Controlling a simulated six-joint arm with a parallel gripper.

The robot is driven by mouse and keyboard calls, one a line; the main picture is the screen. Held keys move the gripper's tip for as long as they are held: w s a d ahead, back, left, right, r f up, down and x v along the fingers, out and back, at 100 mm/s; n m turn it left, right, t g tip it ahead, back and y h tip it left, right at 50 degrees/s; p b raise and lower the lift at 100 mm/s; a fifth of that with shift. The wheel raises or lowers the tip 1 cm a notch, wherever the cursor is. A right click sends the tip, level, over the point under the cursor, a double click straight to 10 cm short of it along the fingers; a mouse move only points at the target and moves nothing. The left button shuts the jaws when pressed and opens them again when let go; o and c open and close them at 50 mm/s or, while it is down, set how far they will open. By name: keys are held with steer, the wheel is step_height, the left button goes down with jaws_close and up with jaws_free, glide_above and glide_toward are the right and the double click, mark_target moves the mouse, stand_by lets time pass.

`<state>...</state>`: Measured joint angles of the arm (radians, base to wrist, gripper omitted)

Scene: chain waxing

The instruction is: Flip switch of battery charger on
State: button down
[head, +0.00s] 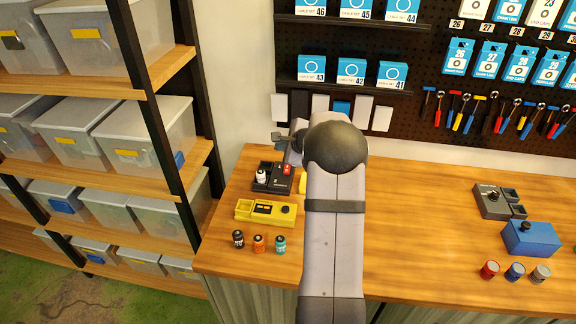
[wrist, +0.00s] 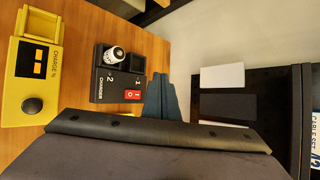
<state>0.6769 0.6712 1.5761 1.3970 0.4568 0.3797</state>
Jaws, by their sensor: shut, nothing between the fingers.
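The battery charger (head: 271,178) is a black box at the left end of the wooden bench; it also shows in the wrist view (wrist: 103,85). A white battery (wrist: 116,55) sits in one of its two slots, and the other slot looks empty. Its red rocker switch (wrist: 132,95) is on the side near my gripper; the head view shows it too (head: 287,169). I cannot tell which way the rocker is tipped. My gripper (wrist: 163,92) is shut and empty, just beside the charger at its switch end. Whether it touches the switch is unclear. My arm hides part of the bench.
A yellow charge meter (head: 265,210) lies in front of the charger, with black, orange (head: 259,243) and teal batteries nearer the front edge. A grey device (head: 492,201), a blue box (head: 530,238) and more batteries stand at right. A shelf rack of bins (head: 146,137) borders the left.

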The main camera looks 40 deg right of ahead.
steer(key=d, duration=0.1)
steer(key=d+m, duration=0.1)
steer(key=d, duration=0.1)
steer(key=shift+d+r+m+h, duration=0.1)
steer(key=shift+d+m+h, duration=0.05)
steer(key=shift+m+h, duration=0.15)
steer(key=b, duration=0.4)
glide_above(290, 169)
steer(key=shift+s+a+f, duration=0.15)
steer(key=shift+f, duration=1.65)
steer(key=shift+s+a+f, duration=0.1)
steer(key=shift+f, duration=1.7)
steer(key=shift+w+d+f+b, duration=0.1)
steer(key=shift+w+f+b, duration=0.05)
steer(key=shift+f+b, duration=0.65)
steer(key=shift+f+b, duration=0.35)
steer(key=shift+b, duration=0.2)
steer(key=shift+d+f+b, duration=0.1)
steer(key=shift+f+b, duration=0.25)
steer(key=shift+r, duration=0.2)
